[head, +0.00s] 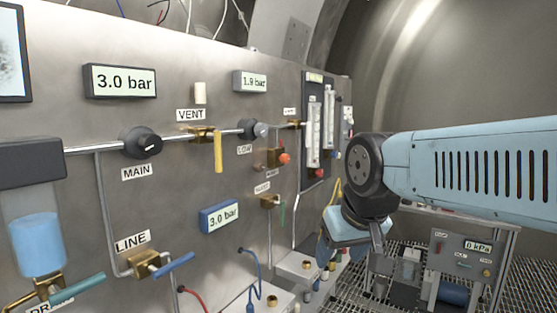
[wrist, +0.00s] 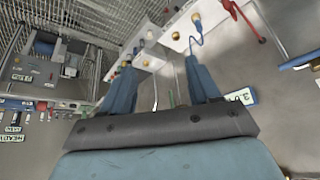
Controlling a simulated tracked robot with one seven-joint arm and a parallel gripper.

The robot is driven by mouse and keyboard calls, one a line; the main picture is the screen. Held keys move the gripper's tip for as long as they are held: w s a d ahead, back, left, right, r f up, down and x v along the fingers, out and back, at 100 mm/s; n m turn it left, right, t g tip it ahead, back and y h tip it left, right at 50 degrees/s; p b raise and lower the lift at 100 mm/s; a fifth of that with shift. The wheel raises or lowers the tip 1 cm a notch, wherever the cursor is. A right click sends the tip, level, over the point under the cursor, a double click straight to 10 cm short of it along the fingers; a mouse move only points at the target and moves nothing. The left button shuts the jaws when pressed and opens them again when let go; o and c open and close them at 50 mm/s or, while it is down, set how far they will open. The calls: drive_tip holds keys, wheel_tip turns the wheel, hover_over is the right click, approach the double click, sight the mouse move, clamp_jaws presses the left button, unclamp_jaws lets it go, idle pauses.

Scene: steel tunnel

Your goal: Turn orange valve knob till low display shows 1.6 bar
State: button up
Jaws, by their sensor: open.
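The orange knob (head: 285,158) sits on a small brass valve below the thin pipe, right of the LOW label. The low display (head: 254,82), upper middle of the panel, appears to read 1.9 bar. A dark round regulator knob (head: 247,129) is on the pipe just above the LOW label. My gripper (wrist: 162,65) is open and empty in the wrist view, its two blue fingers apart. In the head view it hangs below my black wrist joint, right of and lower than the orange knob, apart from it. The orange knob cannot be made out in the wrist view.
The panel also carries the MAIN knob (head: 141,142), a yellow lever (head: 218,151), a blue LINE lever (head: 170,268) and a blue-framed 3.0 bar display (head: 219,215). Flowmeter tubes (head: 314,133) stand right of the knob. A grey equipment cart (head: 467,262) stands lower right.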

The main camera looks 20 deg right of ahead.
drive_tip(key=w+a+m+g+y, duration=0.2)
drive_tip(key=w+a+m+y, duration=0.25)
drive_tip(key=w+m, duration=0.4)
drive_tip(key=m+t+y, duration=0.8)
drive_tip(key=m+t, duration=0.2)
drive_tip(key=m, duration=0.8)
approach(288, 159)
drive_tip(key=shift+n+h, duration=0.25)
drive_tip(key=x, duration=0.8)
drive_tip(key=shift+w+a+r, duration=0.1)
drive_tip(key=shift+a+r, duration=0.1)
drive_tip(key=shift+a, duration=0.15)
drive_tip(key=shift+c, duration=0.4)
drive_tip(key=c, duration=1)
drive_tip(key=shift+o, duration=0.2)
